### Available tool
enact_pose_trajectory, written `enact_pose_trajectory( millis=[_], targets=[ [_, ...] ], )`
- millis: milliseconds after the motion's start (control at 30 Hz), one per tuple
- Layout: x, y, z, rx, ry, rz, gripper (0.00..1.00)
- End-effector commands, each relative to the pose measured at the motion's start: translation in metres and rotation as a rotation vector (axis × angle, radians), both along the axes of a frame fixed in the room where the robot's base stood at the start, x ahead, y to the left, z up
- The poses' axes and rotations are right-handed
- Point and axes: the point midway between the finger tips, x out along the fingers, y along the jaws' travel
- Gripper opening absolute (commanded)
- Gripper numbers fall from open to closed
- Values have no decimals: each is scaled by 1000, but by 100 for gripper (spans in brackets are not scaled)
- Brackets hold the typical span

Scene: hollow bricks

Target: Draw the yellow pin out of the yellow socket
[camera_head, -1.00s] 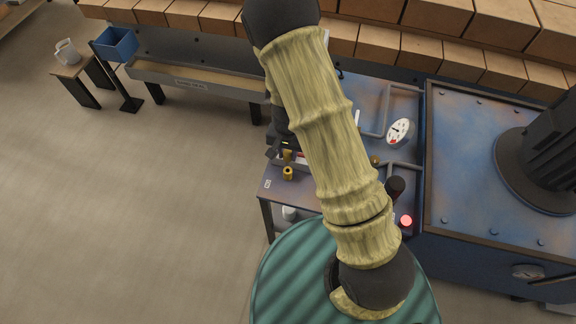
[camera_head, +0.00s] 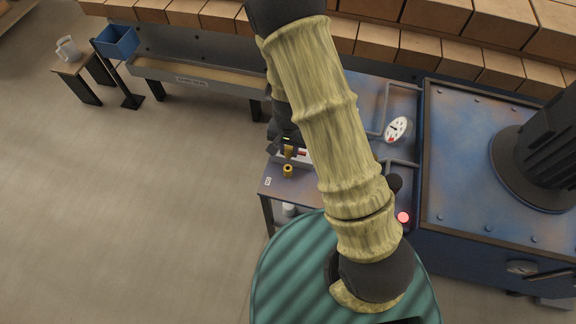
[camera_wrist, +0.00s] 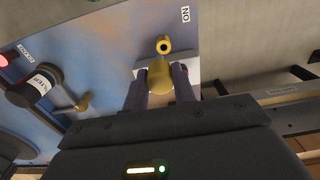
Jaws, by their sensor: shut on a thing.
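The yellow socket (camera_head: 288,171) stands upright near the left end of the blue bench. In the wrist view the socket (camera_wrist: 163,45) shows a dark, open hole in its top. The yellow pin (camera_wrist: 160,76) is between the two fingers of my gripper (camera_wrist: 160,88), which is shut on it. The pin also shows in the head view (camera_head: 288,152), a little behind the socket and apart from its opening. The pin's lower end is hard to make out. My arm hides part of the bench in the head view.
A dark labelled knob (camera_wrist: 36,86) and a brass wing-shaped handle (camera_wrist: 83,102) are left of my gripper in the wrist view. A red lamp (camera_head: 403,217) and a white dial (camera_head: 396,129) are on the bench. Bare bench surrounds the socket's front.

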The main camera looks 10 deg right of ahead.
Motion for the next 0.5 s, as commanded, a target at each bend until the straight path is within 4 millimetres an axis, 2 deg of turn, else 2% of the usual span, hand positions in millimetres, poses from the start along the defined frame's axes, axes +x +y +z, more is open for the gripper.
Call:
enact_pose_trajectory(
  millis=[500],
  targets=[
    [-31, -6, 11, 1, -1, 0, 4]
  ],
)
